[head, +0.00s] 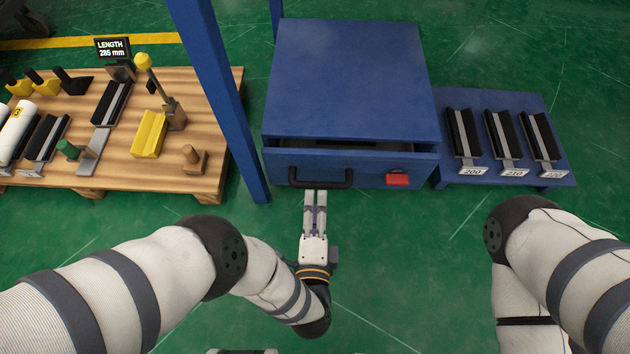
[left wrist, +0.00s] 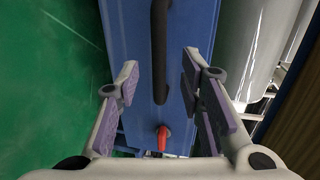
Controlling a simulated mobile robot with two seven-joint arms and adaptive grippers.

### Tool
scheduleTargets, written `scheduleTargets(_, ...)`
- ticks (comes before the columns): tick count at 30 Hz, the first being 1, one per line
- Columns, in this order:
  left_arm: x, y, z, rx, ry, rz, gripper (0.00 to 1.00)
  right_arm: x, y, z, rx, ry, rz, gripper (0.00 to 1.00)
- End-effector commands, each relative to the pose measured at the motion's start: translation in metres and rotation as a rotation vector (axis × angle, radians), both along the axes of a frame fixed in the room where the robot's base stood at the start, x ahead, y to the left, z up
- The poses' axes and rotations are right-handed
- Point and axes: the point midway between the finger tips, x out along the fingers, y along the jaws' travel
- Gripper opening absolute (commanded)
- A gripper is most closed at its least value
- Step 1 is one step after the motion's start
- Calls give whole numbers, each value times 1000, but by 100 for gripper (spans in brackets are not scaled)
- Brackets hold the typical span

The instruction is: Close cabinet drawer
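The blue cabinet (head: 345,75) stands at the centre, and its drawer (head: 362,170) is pulled out a little, with a dark gap behind its front. A black bar handle (head: 320,182) is on the left part of the drawer front and also shows in the left wrist view (left wrist: 160,50). My left gripper (head: 315,196) is just in front of the handle. In the left wrist view its fingers (left wrist: 160,85) are apart, with the handle seen in line with the gap and nothing clearly gripped. Whether they touch the handle cannot be told. My right gripper is out of view.
A red piece (head: 397,180) sits on the drawer front's right side. A blue post (head: 215,90) stands left of the cabinet. A wooden pallet (head: 225,150) with fixtures is at left; a low blue stand (head: 505,105) with labelled holders is at right. Green floor is clear in front.

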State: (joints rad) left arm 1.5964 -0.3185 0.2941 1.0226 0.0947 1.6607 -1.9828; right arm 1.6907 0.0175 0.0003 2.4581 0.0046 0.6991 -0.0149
Motion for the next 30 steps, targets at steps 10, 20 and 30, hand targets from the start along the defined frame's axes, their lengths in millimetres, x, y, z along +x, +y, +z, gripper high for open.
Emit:
scheduleTargets(10, 60, 1, -16, -2, 3, 2, 35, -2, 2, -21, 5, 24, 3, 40)
scheduleTargets(20, 64, 1, -14, -2, 2, 2, 26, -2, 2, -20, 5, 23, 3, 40)
scheduleTargets(30, 64, 1, -14, -2, 2, 1, 0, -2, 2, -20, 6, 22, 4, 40)
